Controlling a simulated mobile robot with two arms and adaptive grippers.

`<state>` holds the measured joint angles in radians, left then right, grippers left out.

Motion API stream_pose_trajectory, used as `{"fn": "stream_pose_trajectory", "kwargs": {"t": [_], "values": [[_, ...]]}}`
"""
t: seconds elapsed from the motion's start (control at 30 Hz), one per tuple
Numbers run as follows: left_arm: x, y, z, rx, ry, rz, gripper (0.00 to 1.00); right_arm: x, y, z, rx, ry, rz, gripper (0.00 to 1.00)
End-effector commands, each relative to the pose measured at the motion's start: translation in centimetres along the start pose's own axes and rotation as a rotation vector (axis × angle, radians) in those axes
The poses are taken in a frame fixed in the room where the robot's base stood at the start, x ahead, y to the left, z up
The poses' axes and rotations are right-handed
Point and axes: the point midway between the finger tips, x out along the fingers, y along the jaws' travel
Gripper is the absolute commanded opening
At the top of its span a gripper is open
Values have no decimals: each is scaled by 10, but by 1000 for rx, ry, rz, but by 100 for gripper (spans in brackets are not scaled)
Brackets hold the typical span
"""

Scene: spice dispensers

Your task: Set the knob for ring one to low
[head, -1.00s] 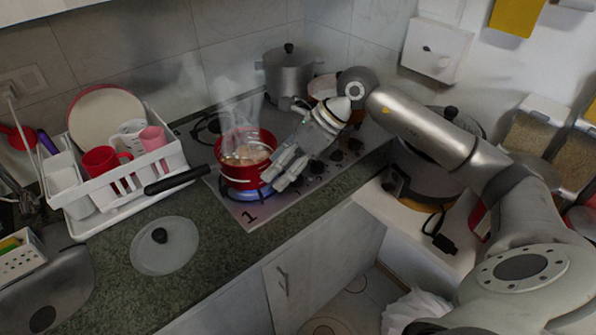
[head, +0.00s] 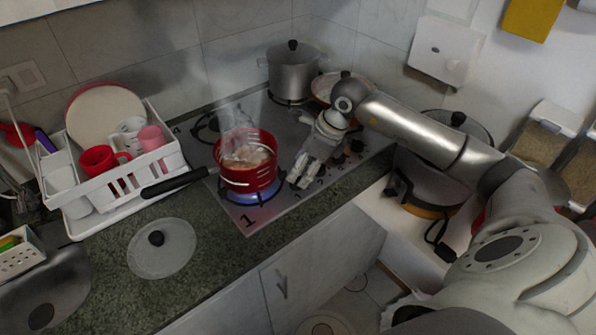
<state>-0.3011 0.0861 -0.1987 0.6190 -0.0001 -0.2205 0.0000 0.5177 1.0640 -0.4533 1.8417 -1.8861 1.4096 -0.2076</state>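The stove (head: 222,190) has a printed "1" at its front corner. A red pot (head: 247,175) stands on the ring beside that mark, with a blue flame (head: 252,194) under it and steam above it. Dark knobs (head: 356,146) run along the stove's right side. The nearest knobs are partly hidden by my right gripper (head: 299,182). This gripper points down over the knob row, just right of the red pot. Its two fingers look close together, and I cannot tell whether they touch a knob or are shut. My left gripper is not in view.
The pot's black handle (head: 174,184) sticks out left toward a white dish rack (head: 128,181). A glass lid (head: 162,248) lies on the counter. A grey pot (head: 292,70) stands at the back of the stove. A large cooker (head: 432,175) stands at the right.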

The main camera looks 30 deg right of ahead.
Motion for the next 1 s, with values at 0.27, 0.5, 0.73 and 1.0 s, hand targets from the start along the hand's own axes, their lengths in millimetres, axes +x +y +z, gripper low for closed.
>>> {"fn": "stream_pose_trajectory", "kwargs": {"t": [0.27,0.5,0.73,1.0], "values": [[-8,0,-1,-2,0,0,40,33,1,0,0,0,2,55],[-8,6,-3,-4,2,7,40,37,0,0,-1,0,0,55],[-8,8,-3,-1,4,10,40,37,0,0,-1,0,0,39],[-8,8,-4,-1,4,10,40,37,0,0,-1,0,0,10]]}}
